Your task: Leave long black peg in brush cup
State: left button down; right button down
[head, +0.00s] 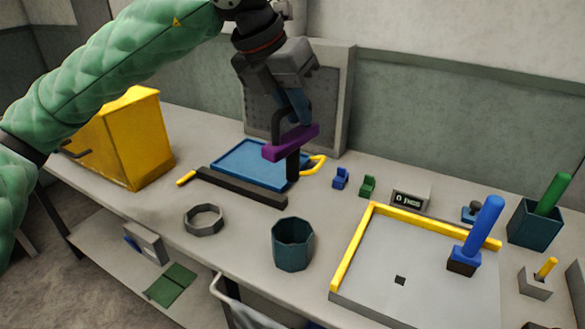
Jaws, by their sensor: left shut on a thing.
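My left gripper (287,128) is shut on a purple bar (308,136), held roughly level above the back of the table. A black upright piece (292,167) shows directly below the bar. I cannot tell whether it is part of the held thing or a fingertip. A long black bar (242,188) with a yellow end lies on the table in front of the blue tray. An empty-looking teal octagonal cup (292,248) stands nearer the front. A square teal cup (533,226) at right holds a green peg (553,193). I cannot tell which is the brush cup. My right gripper is out of view.
The blue tray (237,160) lies beneath and left of my gripper. A grey ring (203,218) sits left of the octagonal cup. A yellow cabinet (130,140) stands at left. Small blocks sit at the back.

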pick_arm(q)
jog(key=shift+f, duration=0.2)
notch_tip(320, 180, down, 19)
jog(key=b, duration=1.7)
jog(key=shift+r, duration=0.15)
dwell(3.5)
jog(key=shift+w+a+b, duration=0.1)
jog(key=shift+b, duration=0.2)
